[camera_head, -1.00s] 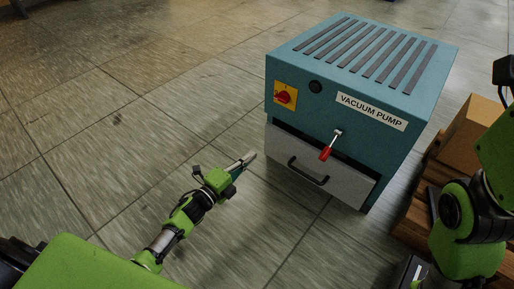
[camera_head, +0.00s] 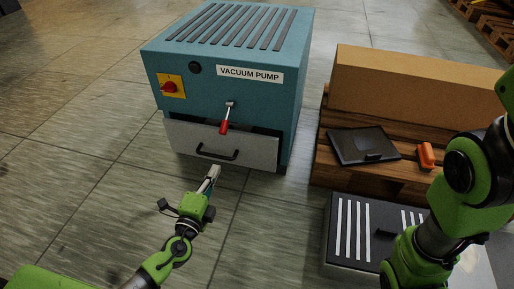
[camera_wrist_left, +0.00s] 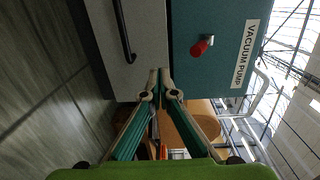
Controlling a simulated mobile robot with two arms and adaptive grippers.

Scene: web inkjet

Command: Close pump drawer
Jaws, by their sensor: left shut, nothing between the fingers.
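The teal vacuum pump (camera_head: 215,95) stands on the floor, with a grey drawer (camera_head: 188,139) low on its front. A black bar handle (camera_head: 217,154) is on the drawer. The drawer front stands out a little from the pump body, with a dark gap along its top edge. My left gripper (camera_head: 215,170) is shut and empty, just below and in front of the handle. In the left wrist view its fingertips (camera_wrist_left: 160,72) are together before the drawer front (camera_wrist_left: 138,45), with the handle (camera_wrist_left: 122,30) to their left; I cannot tell if they touch. My right gripper is not in view.
A red-handled lever (camera_head: 225,122) sticks out above the drawer, and a red and yellow switch (camera_head: 170,87) is at upper left. A wooden pallet (camera_head: 395,180) with a cardboard box (camera_head: 415,95) stands to the right. Floor to the left is clear.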

